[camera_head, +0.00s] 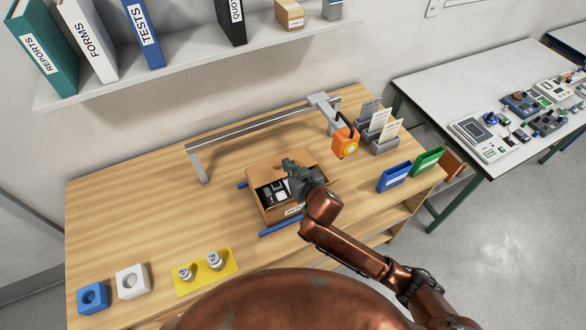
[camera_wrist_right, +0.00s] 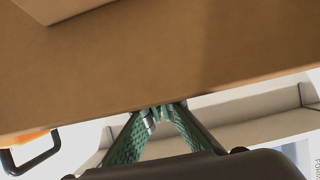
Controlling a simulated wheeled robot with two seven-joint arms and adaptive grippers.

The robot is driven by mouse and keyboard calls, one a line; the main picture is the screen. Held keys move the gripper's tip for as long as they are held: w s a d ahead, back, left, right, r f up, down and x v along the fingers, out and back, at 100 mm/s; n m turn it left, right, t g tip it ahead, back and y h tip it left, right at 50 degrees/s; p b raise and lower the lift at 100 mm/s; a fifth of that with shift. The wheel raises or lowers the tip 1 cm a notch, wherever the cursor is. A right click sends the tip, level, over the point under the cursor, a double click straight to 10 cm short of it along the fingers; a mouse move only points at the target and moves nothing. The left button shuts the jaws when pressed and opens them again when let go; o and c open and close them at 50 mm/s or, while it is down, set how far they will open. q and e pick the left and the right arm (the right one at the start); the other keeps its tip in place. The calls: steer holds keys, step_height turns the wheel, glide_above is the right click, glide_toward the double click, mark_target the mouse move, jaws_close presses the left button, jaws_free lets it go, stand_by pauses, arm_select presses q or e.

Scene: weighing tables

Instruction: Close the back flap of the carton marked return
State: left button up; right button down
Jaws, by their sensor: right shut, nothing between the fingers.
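The open carton (camera_head: 262,210) stands on the wooden table, with a partly hidden white label (camera_head: 293,211) on its front. Dark and light items lie inside it. The back flap (camera_head: 262,171) stands raised at the carton's far side. My right gripper (camera_head: 288,163) is over the carton at that flap, shut and empty; my wrist hides the carton's right part. In the right wrist view, the shut fingertips (camera_wrist_right: 160,108) are at the edge of a broad brown cardboard panel (camera_wrist_right: 150,75). I cannot tell whether they touch it. My left gripper is not in view.
Blue rails (camera_head: 281,226) lie beside the carton. A grey overhead bar (camera_head: 260,128) with an orange device (camera_head: 345,143) stands behind and right. Blue (camera_head: 394,177) and green (camera_head: 428,161) bins are at right. A yellow mat (camera_head: 202,272) with weights lies front left.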

steer(key=v, duration=1.1)
steer(key=shift+s+d, duration=0.15)
steer(key=shift+f, duration=0.1)
